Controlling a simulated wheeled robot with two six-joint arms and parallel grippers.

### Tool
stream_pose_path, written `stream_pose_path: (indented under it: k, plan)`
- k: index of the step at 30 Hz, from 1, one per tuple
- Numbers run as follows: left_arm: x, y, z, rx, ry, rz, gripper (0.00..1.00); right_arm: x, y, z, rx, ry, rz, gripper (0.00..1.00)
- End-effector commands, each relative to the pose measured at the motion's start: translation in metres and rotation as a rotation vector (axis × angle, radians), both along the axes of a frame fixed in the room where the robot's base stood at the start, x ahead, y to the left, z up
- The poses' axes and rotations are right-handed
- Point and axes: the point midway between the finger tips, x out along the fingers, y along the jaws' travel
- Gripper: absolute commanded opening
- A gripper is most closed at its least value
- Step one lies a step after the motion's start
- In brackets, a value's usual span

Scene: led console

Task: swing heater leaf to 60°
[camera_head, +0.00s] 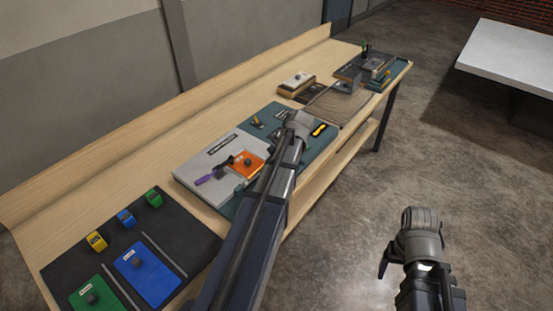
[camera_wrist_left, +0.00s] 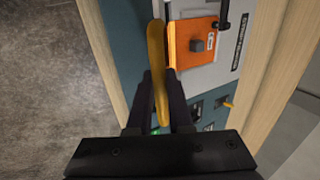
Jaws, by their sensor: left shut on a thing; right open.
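An orange panel (camera_head: 247,163) with a dark knob lies on the light grey part of the console (camera_head: 207,162). It also shows at the top of the left wrist view (camera_wrist_left: 180,35). My left gripper (camera_wrist_left: 162,92) is shut on a long yellow bar (camera_wrist_left: 157,50) beside the orange panel's edge. I cannot tell whether this bar is the heater leaf, and its angle is unclear. In the head view my left arm hides the grip. My right gripper (camera_head: 412,258) is open and empty, off the table over the floor.
A purple-handled tool (camera_head: 211,176) lies beside the orange panel. A black mat (camera_head: 190,215) with blue, green and yellow pieces is at the near left. A mesh tray (camera_head: 338,106) and boxes (camera_head: 297,84) stand farther back. A white table (camera_head: 510,55) is at the far right.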

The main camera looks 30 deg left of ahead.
Motion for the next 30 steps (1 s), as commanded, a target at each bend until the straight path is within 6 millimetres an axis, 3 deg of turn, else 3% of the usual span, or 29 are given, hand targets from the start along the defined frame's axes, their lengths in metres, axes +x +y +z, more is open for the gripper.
stream_pose_path:
  k: [10,11,18,30]
  plan:
    - [-0.0003,0.0011,0.0004,0.003,0.001,0.000,0.00,0.0000,0.0000,0.0001,0.000,0.000,0.000,0.78]
    - [-0.0003,0.0011,0.0004,0.003,0.001,0.000,0.21,0.0000,0.0000,0.0001,0.000,0.000,0.000,0.78]
    - [-0.0002,0.0006,0.0003,0.002,0.001,0.000,0.47,0.0000,0.0000,0.0001,0.000,0.000,0.000,0.78]
    - [-0.0003,-0.0015,0.0056,0.001,0.000,0.000,0.47,0.0000,0.0000,0.0054,0.000,0.000,-0.001,0.78]
